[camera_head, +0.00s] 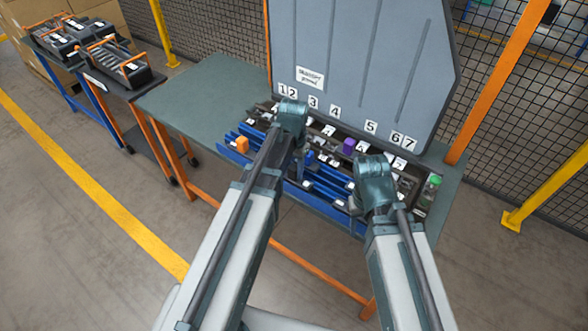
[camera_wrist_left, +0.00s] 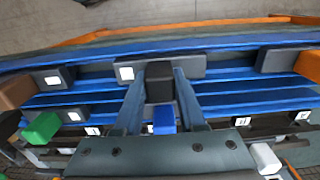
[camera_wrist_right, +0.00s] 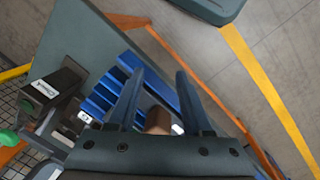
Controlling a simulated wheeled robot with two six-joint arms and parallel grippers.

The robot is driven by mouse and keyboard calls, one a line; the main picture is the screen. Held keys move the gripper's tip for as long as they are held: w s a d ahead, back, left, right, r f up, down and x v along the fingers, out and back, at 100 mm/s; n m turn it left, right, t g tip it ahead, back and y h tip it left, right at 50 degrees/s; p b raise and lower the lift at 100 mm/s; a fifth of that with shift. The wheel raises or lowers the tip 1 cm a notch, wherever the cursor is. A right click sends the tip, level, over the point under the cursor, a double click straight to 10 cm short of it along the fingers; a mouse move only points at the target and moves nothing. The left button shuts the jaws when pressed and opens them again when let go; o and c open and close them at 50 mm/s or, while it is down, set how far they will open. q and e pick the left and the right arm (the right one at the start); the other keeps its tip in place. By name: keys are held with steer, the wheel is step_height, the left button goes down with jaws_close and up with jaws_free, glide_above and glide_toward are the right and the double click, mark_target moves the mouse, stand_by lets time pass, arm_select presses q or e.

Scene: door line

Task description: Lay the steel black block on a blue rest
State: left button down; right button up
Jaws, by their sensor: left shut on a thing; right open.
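My left gripper (camera_head: 297,150) is over the front part of the station. In the left wrist view its fingers (camera_wrist_left: 158,95) are shut on a black block (camera_wrist_left: 160,88), directly above the blue rests (camera_wrist_left: 85,98). The block's underside is hidden, so I cannot tell whether it touches a rest. The blue rests run as long rails along the table's front (camera_head: 325,190). My right gripper (camera_head: 362,205) is at the right part of the station. In the right wrist view its fingers (camera_wrist_right: 158,95) are apart, with a brown block (camera_wrist_right: 158,120) beyond them, not gripped.
Dark blocks with white labels (camera_wrist_left: 52,78) lie on the rails. An orange block (camera_head: 242,145) is at the left and a purple block (camera_head: 348,146) behind. A grey panel (camera_head: 360,70) with numbers stands at the back. The green tabletop (camera_head: 200,95) is clear at left.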

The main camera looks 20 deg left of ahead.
arm_select(q)
steer(key=shift+c, duration=2)
jaws_free()
step_height(320, 180, up, 14)
steer(key=p, duration=1.4)
steer(key=shift+f, duration=0.15)
steer(key=s+d+f+y+b, duration=0.1)
steer(key=s+d+f+b, duration=0.2)
steer(key=s+d, duration=0.7)
steer(key=s, duration=0.4)
steer(key=shift+s+d, duration=0.2)
steer(key=shift+d, duration=0.05)
